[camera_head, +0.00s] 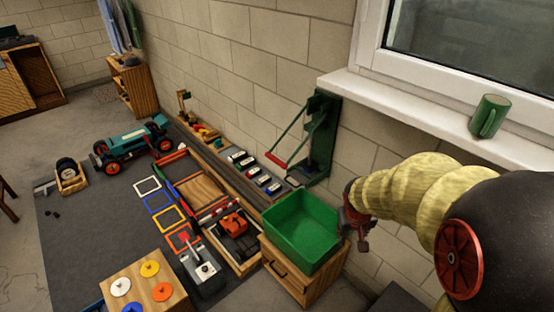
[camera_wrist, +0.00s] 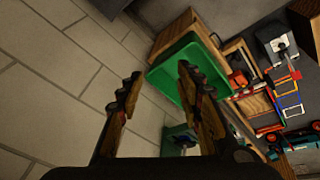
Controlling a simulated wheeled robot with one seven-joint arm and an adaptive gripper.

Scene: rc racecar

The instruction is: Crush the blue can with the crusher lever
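The green can crusher (camera_head: 322,135) is fixed to the wall below the window sill. Its lever slants out to the left and ends in a red handle (camera_head: 276,162). Part of a dark green shape, probably the crusher, shows low in the wrist view (camera_wrist: 178,136), partly behind a finger. I cannot pick out a blue can for certain in either view. My gripper (camera_head: 356,218) is right of the crusher, beside the green bin's right rim and apart from the lever. In the wrist view its two fingers (camera_wrist: 159,72) are spread with nothing between them.
A green bin (camera_head: 288,240) stands on a wooden drawer cabinet (camera_head: 288,283) in front of the crusher. Small items (camera_head: 254,171) line the ledge left of the crusher. A green mug (camera_head: 490,116) stands on the sill (camera_head: 420,112). Toy cars and coloured frames lie on the dark mat.

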